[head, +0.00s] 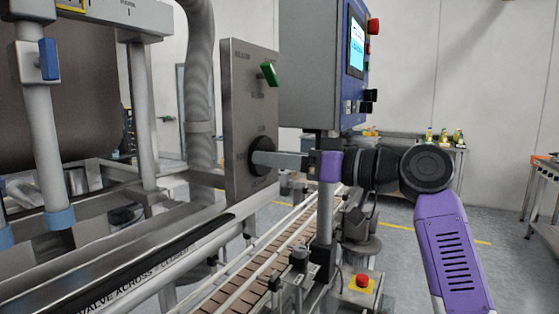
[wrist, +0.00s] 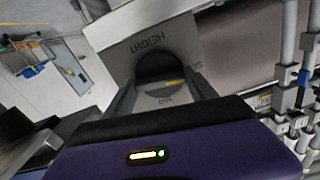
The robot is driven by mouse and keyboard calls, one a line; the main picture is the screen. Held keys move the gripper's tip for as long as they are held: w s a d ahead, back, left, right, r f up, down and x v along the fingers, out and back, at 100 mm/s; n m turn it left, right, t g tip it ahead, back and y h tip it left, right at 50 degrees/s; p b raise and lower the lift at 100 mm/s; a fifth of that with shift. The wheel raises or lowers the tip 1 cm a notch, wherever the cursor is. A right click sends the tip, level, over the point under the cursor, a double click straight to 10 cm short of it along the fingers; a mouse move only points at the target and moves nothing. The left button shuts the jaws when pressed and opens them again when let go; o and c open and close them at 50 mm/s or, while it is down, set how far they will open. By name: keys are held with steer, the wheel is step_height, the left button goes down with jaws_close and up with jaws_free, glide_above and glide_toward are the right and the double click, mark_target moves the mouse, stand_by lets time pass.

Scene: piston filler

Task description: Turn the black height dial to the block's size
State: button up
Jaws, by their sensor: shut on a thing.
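The black height dial (head: 263,143) is a round knob on the front of a grey upright panel (head: 238,110). In the wrist view the dial (wrist: 157,66) sits between my two finger pads, below the word HEIGHT on the panel (wrist: 165,37). My gripper (head: 268,159) reaches in from the right and is shut on the dial, with its fingers on either side of it. In the wrist view a number, perhaps 150, shows below the dial. The other marks are partly hidden or too small to read. I cannot make out the block.
A green lever (head: 269,74) sticks out of the panel above the dial. A blue control box (head: 318,65) with a screen and buttons hangs just above my gripper. A conveyor (head: 262,276) runs below. A bench (head: 405,142) with bottles stands behind.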

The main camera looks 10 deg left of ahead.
steer(key=o, duration=1.4)
steer(key=shift+c, duration=0.2)
steer(key=v, duration=0.7)
steer(key=shift+s+d, duration=0.15)
steer(key=shift+d, duration=0.15)
